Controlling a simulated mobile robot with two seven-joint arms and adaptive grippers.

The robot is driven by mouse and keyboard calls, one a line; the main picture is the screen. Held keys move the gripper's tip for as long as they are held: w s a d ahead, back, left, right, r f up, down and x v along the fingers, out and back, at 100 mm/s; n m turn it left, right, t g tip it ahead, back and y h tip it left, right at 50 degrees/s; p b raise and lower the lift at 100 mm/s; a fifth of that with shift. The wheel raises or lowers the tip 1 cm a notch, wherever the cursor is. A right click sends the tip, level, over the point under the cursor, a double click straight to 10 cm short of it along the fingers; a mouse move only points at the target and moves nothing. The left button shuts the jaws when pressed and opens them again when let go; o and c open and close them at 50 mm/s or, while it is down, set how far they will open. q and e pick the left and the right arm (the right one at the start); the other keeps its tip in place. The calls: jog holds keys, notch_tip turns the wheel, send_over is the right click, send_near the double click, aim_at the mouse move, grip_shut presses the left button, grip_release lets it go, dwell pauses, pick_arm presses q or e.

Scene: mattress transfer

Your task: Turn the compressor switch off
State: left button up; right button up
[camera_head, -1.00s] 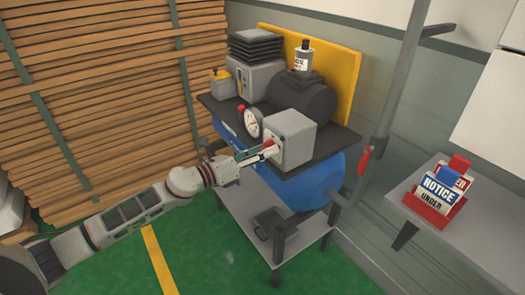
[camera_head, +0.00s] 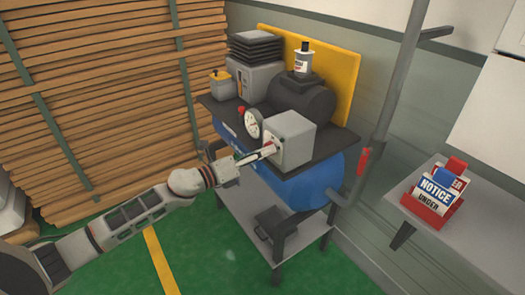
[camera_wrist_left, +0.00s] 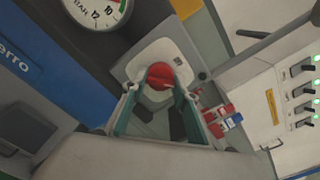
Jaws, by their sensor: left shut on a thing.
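The compressor is a blue tank (camera_head: 310,182) with a dark motor (camera_head: 303,98) and a grey switch box (camera_head: 297,138) on its front. The red switch knob (camera_wrist_left: 160,76) sits on the light plate of that box in the left wrist view. I cannot read the knob's setting. My right gripper is not in view.
A round gauge (camera_head: 254,123) is close beside the switch box. A grey post with a red handle (camera_head: 364,160) stands to the right. A side shelf (camera_head: 410,200) holds a red rack of notice signs (camera_head: 437,193). Green floor (camera_head: 215,255) is clear in front.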

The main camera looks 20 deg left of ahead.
pick_arm(q)
jog(key=n+p, duration=0.6)
jog(key=n, duration=0.4)
jog(key=shift+r, duration=0.1)
dwell(0.3)
jog(key=o, duration=1.1)
jog(key=v, duration=1.2)
